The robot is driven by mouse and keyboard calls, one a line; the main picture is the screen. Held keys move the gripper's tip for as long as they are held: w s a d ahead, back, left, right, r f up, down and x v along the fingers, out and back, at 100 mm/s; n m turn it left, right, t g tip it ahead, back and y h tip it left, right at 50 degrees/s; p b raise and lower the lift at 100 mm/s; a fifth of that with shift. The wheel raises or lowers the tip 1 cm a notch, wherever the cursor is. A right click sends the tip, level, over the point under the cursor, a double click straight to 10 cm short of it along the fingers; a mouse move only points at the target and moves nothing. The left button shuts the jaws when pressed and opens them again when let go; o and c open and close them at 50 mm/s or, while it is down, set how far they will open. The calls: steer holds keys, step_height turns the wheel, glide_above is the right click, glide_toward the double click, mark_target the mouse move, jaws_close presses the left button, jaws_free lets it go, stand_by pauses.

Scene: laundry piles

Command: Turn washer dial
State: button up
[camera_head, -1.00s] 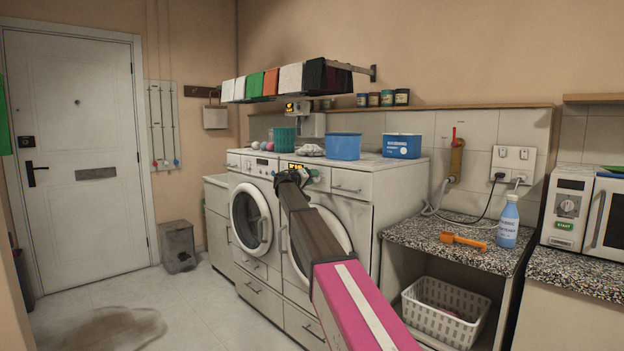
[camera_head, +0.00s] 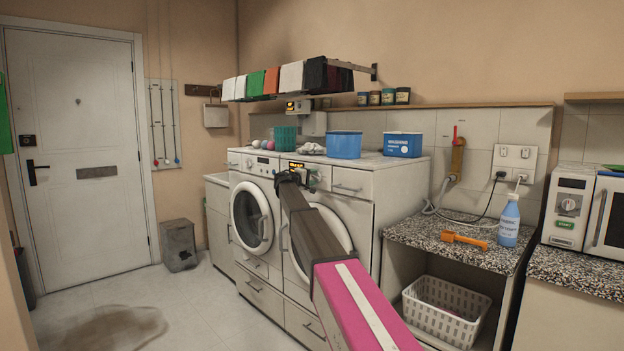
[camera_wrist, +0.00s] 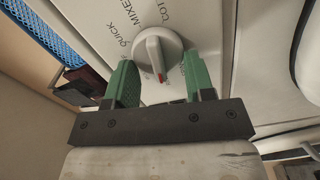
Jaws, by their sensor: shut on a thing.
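The washer dial (camera_wrist: 157,54) is a round white-grey knob with a raised grip bar and a red mark, on a light panel in the wrist view. Its red mark points toward the bottom of that picture. The labels QUICK, MIXED and a partly cut-off COT curve around its other side. In the head view my gripper (camera_head: 290,178) is at the control panel of the right-hand white machine (camera_head: 400,192), and my arm hides part of that machine's front and round door.
A second white machine (camera_head: 237,198) stands to the left. A teal basket (camera_head: 285,137), a blue tub (camera_head: 344,146) and a blue box (camera_head: 402,145) sit on top. A rack with hanging cloths (camera_head: 271,81) is above. A speckled counter (camera_head: 407,229) is at right.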

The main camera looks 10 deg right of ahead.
stand_by(0.3)
steer(key=o, duration=0.9)
steer(key=shift+a, duration=0.1)
steer(key=v, duration=1)
steer(key=shift+s+a, duration=0.2)
steer(key=shift+a, duration=0.05)
